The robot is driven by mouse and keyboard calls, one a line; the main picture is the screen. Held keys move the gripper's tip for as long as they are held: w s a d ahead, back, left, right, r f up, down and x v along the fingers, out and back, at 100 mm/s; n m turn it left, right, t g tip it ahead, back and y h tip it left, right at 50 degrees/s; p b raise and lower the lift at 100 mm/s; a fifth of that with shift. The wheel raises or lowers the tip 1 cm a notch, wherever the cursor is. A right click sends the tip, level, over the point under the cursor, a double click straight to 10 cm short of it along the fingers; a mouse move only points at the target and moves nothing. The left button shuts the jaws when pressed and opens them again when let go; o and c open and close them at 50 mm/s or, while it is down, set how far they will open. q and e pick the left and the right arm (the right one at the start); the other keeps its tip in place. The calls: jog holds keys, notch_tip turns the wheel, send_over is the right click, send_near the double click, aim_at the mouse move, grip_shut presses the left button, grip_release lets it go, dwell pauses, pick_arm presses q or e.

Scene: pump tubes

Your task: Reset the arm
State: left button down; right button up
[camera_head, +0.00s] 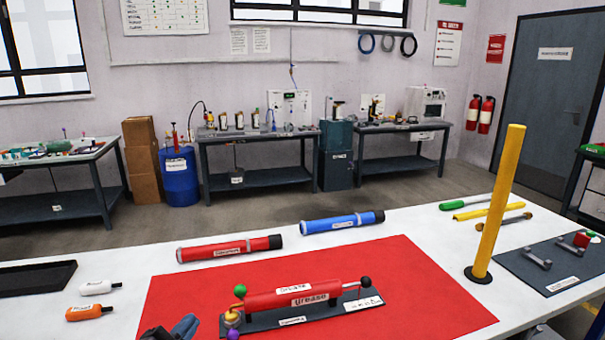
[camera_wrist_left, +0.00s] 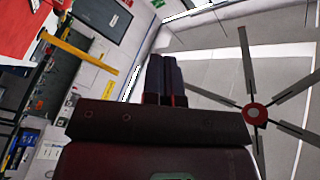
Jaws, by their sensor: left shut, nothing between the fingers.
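My left gripper (camera_head: 184,326) shows at the bottom edge of the head view, over the front left part of the red mat (camera_head: 420,300). In the left wrist view its two dark fingers (camera_wrist_left: 166,74) are together, shut with nothing between them. A red grease pump tube (camera_head: 265,300) lies on a dark stand on the mat, with green, purple and black knobs at its ends. The gripper is to the left of this stand, apart from it as far as I can see. My right gripper is not in view.
A red tube (camera_head: 230,248) and a blue tube (camera_head: 342,222) lie behind the mat. A yellow post (camera_head: 497,200) stands upright at the right, near a dark plate (camera_head: 550,262). White and orange bottles (camera_head: 90,313) and a black tray (camera_head: 35,277) are at the left.

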pick_arm(q)
jog(key=s+a+f+n+g+y, duration=0.2)
jog(key=s+f+n+g, duration=0.3)
jog(key=s, duration=0.5)
jog(key=s+a+f+n+g+y, duration=0.2)
jog(key=s+f+n+g, duration=0.25)
jog(key=s, duration=0.45)
jog(key=s+a+f+n+g+y, duration=0.35)
jog(key=s+f+g, duration=0.2)
jog(key=s, duration=0.45)
jog(key=w+f+t+h, duration=0.1)
jog(key=w+f+t, duration=0.6)
jog(key=f+t, duration=0.1)
jog(key=shift+d+f+h, duration=0.35)
jog(key=shift+d+f, duration=0.1)
jog(key=shift+f, duration=0.35)
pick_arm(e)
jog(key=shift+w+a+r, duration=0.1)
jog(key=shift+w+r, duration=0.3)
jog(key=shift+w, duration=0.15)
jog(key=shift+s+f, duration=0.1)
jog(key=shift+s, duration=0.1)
